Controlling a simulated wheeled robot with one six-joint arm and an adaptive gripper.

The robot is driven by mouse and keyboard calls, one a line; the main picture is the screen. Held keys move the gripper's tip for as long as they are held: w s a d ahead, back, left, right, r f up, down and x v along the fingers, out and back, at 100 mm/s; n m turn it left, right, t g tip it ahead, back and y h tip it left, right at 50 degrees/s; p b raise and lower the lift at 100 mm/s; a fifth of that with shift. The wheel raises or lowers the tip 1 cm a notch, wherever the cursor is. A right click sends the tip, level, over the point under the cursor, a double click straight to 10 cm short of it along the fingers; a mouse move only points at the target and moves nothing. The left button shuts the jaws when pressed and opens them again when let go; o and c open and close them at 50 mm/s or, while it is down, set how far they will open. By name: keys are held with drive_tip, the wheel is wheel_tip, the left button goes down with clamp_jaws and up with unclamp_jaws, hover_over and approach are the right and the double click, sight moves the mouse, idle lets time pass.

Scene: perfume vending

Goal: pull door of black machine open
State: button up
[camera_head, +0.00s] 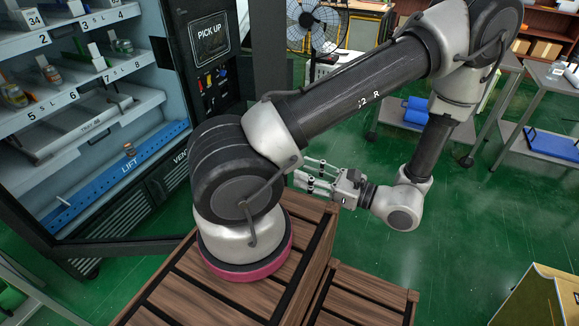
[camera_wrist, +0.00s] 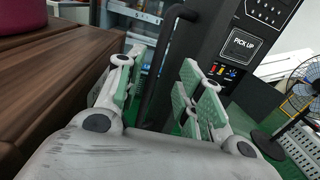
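The black machine (camera_head: 215,55) stands at the left of the head view, with a PICK UP panel and lit shelves. A dark frame, apparently its door (camera_head: 125,245), runs along the bottom in front of the cabinet and stands out from it at an angle; my arm hides part of it. My gripper (camera_head: 305,180) is low beside the wooden crates. In the wrist view its two padded fingers (camera_wrist: 160,95) are spread apart. A black bar handle (camera_wrist: 157,70) runs upright between them, with gaps on both sides; its depth relative to the fingertips is unclear.
Wooden crates (camera_head: 165,290) stand close to my gripper and fill the left of the wrist view. A fan (camera_head: 315,25) and grey tables (camera_head: 545,75) with blue items stand behind.

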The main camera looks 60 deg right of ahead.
drive_tip(key=shift+s, duration=0.95)
